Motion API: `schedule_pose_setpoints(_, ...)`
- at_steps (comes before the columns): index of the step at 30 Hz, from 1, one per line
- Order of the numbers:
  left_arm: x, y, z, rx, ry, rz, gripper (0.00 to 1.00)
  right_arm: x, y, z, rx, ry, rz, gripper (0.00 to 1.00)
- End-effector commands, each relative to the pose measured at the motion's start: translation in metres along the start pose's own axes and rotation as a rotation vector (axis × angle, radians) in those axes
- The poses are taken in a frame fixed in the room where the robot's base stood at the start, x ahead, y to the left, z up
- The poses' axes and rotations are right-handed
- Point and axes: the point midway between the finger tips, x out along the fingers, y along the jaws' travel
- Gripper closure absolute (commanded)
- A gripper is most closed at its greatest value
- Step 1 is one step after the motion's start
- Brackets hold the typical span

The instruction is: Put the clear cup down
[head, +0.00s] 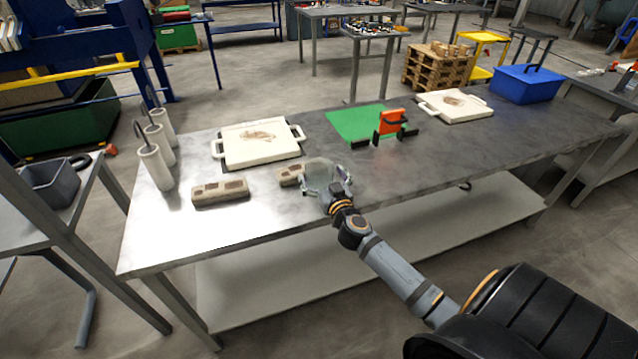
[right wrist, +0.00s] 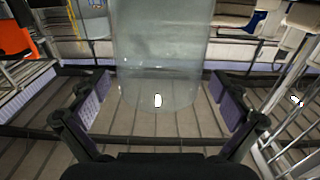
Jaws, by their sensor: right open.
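The clear cup (head: 318,172) stands near the front edge of the grey metal table (head: 420,180), just right of a brown block. My right gripper (head: 326,192) is at the cup, with a finger on either side of it. In the right wrist view the clear cup (right wrist: 160,60) is between the two open fingers of my right gripper (right wrist: 158,106), with a visible gap at each side near the fingertips. The cup looks transparent and empty, and its contact with the table is hard to make out. My left gripper is not in view.
Two brown blocks, one at the left (head: 220,191) and one partly behind the cup (head: 289,176), lie near the front. The front right is clear.

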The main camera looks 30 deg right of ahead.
Motion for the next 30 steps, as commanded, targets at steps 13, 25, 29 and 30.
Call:
schedule_pose_setpoints(13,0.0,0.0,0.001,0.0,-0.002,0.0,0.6,0.002,0.0,0.0,-0.002,0.0,-0.001,0.29)
schedule_pose_setpoints(25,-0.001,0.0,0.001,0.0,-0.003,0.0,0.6,0.002,0.0,-0.001,-0.002,0.0,-0.001,0.57)
schedule_pose_setpoints(29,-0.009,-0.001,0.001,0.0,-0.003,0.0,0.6,0.002,0.0,-0.011,-0.001,0.001,-0.001,0.57)
schedule_pose_setpoints(30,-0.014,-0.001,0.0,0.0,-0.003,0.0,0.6,0.002,0.0,-0.017,-0.001,0.001,-0.001,0.57)
